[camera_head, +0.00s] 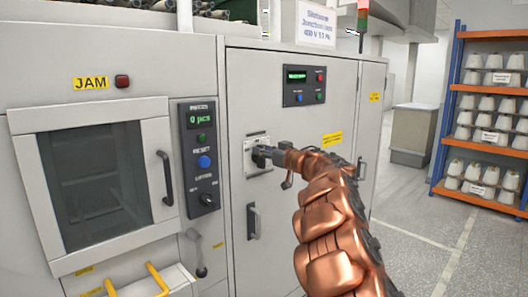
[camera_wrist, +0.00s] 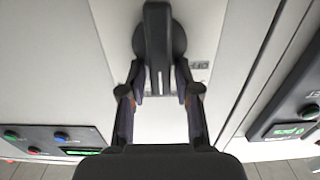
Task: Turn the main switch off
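The main switch is a black rotary handle on a round base on a pale plate (camera_head: 250,163) on the grey cabinet door. In the wrist view the switch handle (camera_wrist: 157,45) points straight up and down in the picture. My gripper (camera_wrist: 160,78) is open, with one finger on each side of the handle's lower end and a small gap seeming to show on both sides. In the head view my gripper (camera_head: 272,153) is right at the switch and hides most of it.
A control panel with a green display (camera_head: 305,85) is above the switch. A door handle (camera_head: 254,221) is below it. A panel with a RESET button (camera_head: 204,161) and a windowed door (camera_head: 97,180) are at left. Shelves of bobbins (camera_head: 484,120) stand at right beyond open floor.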

